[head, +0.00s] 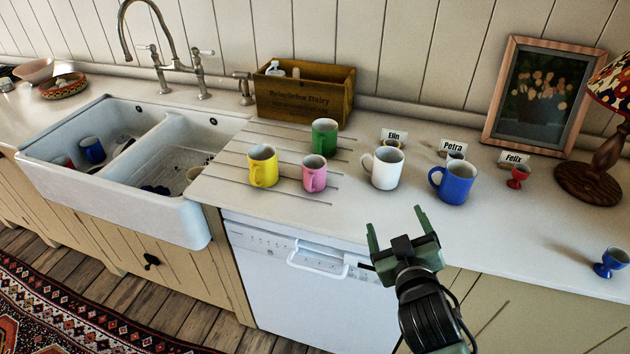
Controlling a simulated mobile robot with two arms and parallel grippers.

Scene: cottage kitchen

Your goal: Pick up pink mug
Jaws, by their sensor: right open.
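The pink mug (314,174) stands upright on the grooved part of the pale counter, between the yellow mug (263,167) and the white mug (384,169). The green mug (325,138) stands just behind it. The pink mug's handle faces the front. My right gripper (395,229) is open and empty, its two fingers apart, in front of the counter edge and to the right of the pink mug. My left gripper is not in view.
A blue mug (454,182) stands right of the white one. Name cards, egg cups, a framed picture (533,97) and a lamp (598,160) occupy the right side. A wooden crate (303,95) stands behind. The double sink (120,165) holds several items. The counter's front strip (300,213) is clear.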

